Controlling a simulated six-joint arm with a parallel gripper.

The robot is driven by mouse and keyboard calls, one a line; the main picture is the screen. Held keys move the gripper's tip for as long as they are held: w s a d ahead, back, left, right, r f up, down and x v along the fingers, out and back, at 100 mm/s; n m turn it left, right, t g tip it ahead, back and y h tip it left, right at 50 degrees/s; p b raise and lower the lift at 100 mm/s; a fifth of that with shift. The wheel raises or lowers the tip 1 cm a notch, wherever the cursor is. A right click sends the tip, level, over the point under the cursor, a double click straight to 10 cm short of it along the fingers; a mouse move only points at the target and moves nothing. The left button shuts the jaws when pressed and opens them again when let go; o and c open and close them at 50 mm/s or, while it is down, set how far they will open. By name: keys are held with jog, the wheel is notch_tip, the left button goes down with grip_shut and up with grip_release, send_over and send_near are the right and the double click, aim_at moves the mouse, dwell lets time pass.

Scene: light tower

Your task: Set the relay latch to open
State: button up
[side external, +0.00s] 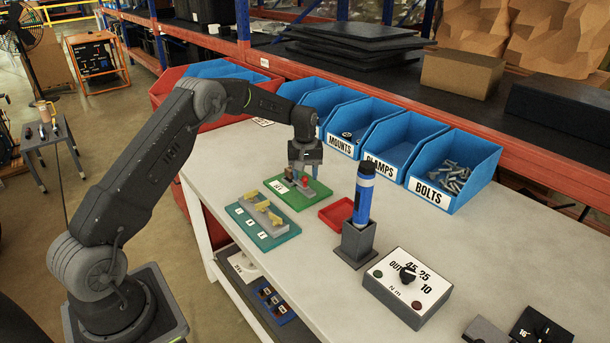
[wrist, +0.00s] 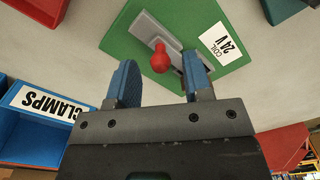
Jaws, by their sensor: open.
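The relay is a green board (side external: 309,200) on the table with a grey base, a white "COIL 24 V" label (wrist: 221,40) and a red-knobbed latch lever. The red knob (wrist: 160,59) shows clearly in the wrist view, and the green board (wrist: 124,35) lies beneath it. My gripper (wrist: 160,82) is open, with blue fingertips apart on either side of the knob's line and the knob just ahead of them. In the side view my gripper (side external: 305,171) is directly over the board, pointing down. I cannot tell whether the fingers touch the lever.
A teal board (side external: 262,228) with yellow levers sits beside the green one. A red tray (side external: 336,212), a blue flashlight (side external: 363,195) in a grey holder and a torque dial box (side external: 407,286) stand to the right. Blue bins (side external: 455,166) line the back.

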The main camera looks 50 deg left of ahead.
jog(key=shift+f, duration=0.4)
jog(key=shift+c, duration=0.2)
grip_shut()
